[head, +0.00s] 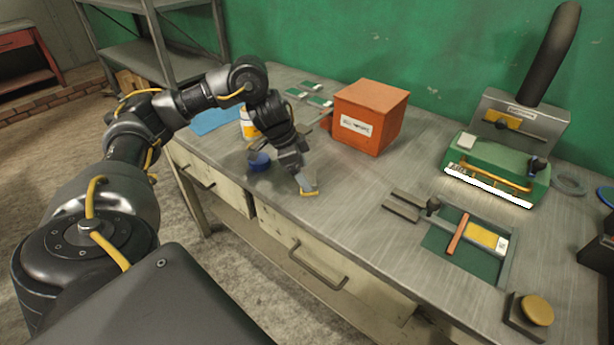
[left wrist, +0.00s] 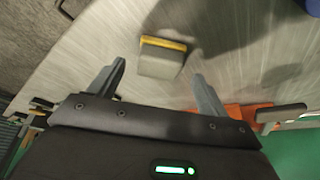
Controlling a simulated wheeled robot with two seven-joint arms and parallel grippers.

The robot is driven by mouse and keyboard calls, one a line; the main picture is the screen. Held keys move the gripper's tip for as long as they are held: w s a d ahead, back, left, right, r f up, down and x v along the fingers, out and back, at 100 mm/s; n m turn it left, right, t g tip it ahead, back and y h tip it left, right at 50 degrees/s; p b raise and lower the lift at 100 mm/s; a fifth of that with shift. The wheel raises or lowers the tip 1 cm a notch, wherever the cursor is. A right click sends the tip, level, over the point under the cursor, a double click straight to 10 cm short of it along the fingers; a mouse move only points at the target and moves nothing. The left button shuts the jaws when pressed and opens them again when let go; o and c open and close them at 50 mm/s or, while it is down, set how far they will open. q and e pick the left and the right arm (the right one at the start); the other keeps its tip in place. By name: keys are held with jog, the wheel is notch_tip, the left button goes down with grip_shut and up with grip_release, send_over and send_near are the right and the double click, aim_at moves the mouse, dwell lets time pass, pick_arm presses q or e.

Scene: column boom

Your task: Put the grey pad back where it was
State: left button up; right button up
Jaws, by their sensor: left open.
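The grey pad (head: 308,184), a small grey block with a yellow edge, lies on the metal workbench (head: 352,218) near its front edge. In the left wrist view the pad (left wrist: 161,62) sits ahead of the fingers, its yellow edge on the far side. My left gripper (head: 294,166) is open and empty, pointing down just beside the pad in the head view. In the left wrist view both fingers (left wrist: 155,85) are spread apart, with a gap between them and the pad. My right gripper is out of view.
An orange box (head: 367,117) stands behind the gripper. A blue round thing (head: 259,160) and a yellow-and-white can (head: 249,125) are left of it. A green machine (head: 497,170), a green tray (head: 440,240) and grey bars (head: 401,206) lie right. Bare bench lies between.

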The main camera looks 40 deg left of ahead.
pick_arm(q)
jog(key=p+v, duration=0.2)
jog(key=v, duration=0.7)
jog(key=shift+p, duration=0.4)
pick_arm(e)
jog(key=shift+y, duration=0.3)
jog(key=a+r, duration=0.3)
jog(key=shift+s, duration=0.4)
pick_arm(q)
jog(key=shift+f, duration=0.1)
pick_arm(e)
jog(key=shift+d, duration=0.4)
